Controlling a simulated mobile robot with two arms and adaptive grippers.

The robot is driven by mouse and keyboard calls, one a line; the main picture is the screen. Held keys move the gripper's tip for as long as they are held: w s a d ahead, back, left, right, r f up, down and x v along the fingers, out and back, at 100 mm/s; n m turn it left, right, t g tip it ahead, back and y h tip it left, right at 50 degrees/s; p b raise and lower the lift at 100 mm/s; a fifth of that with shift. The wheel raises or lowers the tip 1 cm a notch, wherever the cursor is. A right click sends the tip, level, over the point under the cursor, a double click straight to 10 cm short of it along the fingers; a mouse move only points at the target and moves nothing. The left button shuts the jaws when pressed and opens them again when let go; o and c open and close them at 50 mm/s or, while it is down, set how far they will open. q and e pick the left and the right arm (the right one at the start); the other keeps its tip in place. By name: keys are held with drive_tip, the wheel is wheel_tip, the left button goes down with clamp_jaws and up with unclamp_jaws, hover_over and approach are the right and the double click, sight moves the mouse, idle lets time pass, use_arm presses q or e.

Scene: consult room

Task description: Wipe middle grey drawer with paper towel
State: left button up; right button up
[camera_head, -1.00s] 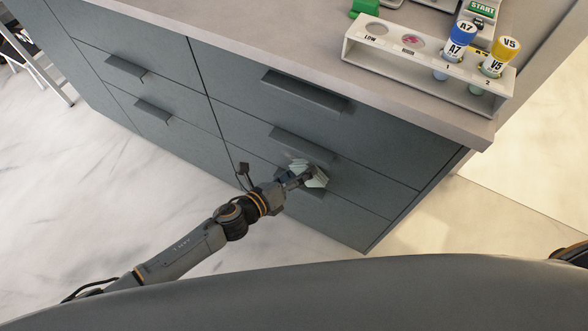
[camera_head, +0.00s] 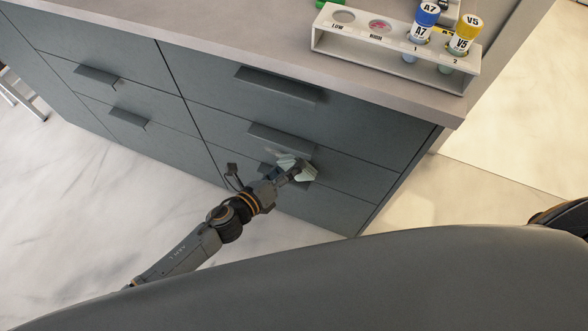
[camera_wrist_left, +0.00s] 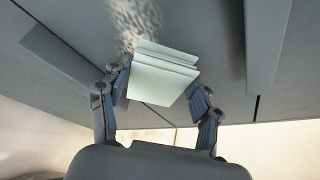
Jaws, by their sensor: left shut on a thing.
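The middle grey drawer (camera_head: 350,160) is in the right-hand column of the dark grey cabinet, with a bar handle (camera_head: 282,138) along its upper part. My left gripper (camera_head: 288,172) is shut on a folded pale green-white paper towel (camera_head: 297,170), low on that drawer front near the seam with the bottom drawer. In the left wrist view, the towel (camera_wrist_left: 163,75) sits between the fingers of the gripper (camera_wrist_left: 160,92). A pale speckled smudge (camera_wrist_left: 135,20) shows on the drawer front just beyond it. I cannot tell whether the towel touches the front. My right gripper is not in view.
The countertop (camera_head: 190,28) overhangs the drawers. A white rack (camera_head: 385,62) with a blue-capped tube (camera_head: 422,30) and a yellow-capped tube (camera_head: 463,35) stands near its edge. Drawer handles, such as the top one (camera_head: 278,84), stick out.

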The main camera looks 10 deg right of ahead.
use_arm(q)
drive_tip(key=shift+w+a, duration=0.5)
drive_tip(key=shift+a, duration=0.25)
drive_tip(key=shift+w+a, duration=0.55)
drive_tip(key=shift+a, duration=0.25)
drive_tip(key=shift+w+a, duration=0.5)
drive_tip(key=shift+a, duration=0.25)
drive_tip(key=shift+w+a, duration=0.7)
drive_tip(key=shift+a, duration=0.05)
drive_tip(key=shift+w+a+b, duration=0.35)
drive_tip(key=shift+w+a, duration=0.1)
drive_tip(key=shift+a, duration=0.15)
drive_tip(key=shift+w+a, duration=0.3)
drive_tip(key=shift+a, duration=0.05)
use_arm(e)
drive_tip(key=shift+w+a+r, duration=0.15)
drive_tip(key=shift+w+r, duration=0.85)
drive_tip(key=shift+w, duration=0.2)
use_arm(q)
approach(262, 148)
drive_tip(key=shift+s+d+f, duration=0.6)
drive_tip(key=shift+d+f, duration=0.05)
drive_tip(key=shift+f, duration=0.35)
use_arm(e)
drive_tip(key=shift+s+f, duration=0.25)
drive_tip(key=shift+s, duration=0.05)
